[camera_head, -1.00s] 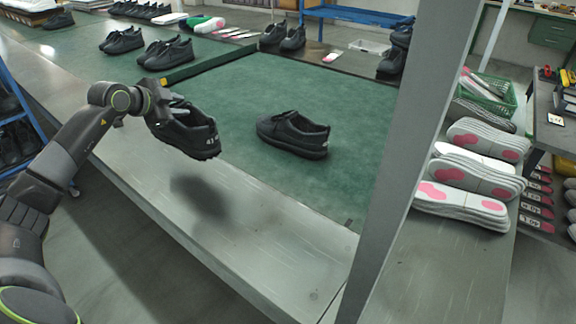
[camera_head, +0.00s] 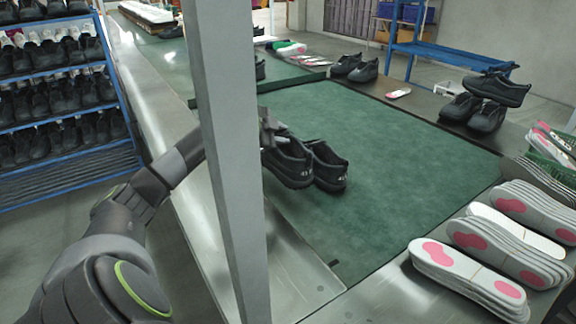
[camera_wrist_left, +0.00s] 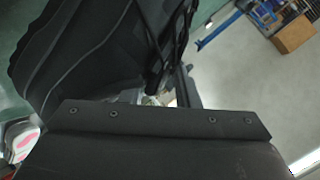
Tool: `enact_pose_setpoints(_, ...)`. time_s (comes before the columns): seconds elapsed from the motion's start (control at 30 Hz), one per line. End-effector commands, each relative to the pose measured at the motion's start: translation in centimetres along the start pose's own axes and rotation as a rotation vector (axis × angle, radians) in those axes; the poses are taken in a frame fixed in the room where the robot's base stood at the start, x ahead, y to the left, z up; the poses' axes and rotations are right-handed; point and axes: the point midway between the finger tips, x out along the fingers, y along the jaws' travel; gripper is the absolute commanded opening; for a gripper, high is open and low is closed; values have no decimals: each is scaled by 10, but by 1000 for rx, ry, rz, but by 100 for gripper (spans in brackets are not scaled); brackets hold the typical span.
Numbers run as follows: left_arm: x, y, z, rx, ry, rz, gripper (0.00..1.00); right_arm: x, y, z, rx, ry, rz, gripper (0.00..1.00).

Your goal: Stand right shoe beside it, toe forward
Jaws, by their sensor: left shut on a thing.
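A black lace-up shoe (camera_head: 288,166) is in my left gripper (camera_head: 268,128), which is shut on its upper part. A grey post hides much of my left wrist. A second black shoe (camera_head: 328,167) stands on the green mat (camera_head: 400,150), just right of the held one. Their heels face the camera and their toes point away. I cannot tell whether the held shoe touches the mat or its neighbour. In the left wrist view the dark shoe (camera_wrist_left: 80,50) fills the upper left above the gripper body. My right gripper is out of view.
The grey post (camera_head: 232,150) stands in front of my left arm. Stacked insoles (camera_head: 465,275) lie at the right, with more black shoes (camera_head: 485,105) behind the mat. The mat right of the pair is clear. A blue shoe rack (camera_head: 60,130) stands at the left.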

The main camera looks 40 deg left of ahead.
Motion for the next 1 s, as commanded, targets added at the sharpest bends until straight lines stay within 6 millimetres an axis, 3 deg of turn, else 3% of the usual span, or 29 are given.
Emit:
enact_pose_setpoints(0.1,11,16,11,-2,2,1,0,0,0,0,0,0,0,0)
enact_pose_setpoints(0.47,33,44,34,-1,3,-1,0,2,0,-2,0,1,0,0)
enact_pose_setpoints(0.7,34,46,36,1,2,-2,0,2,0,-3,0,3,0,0)
enact_pose_setpoints(0.73,35,47,38,0,0,0,32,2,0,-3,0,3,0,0)
enact_pose_setpoints(0.87,34,47,37,-1,1,0,49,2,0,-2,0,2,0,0)
enact_pose_setpoints(1.0,34,47,37,-1,1,0,51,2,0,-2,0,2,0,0)
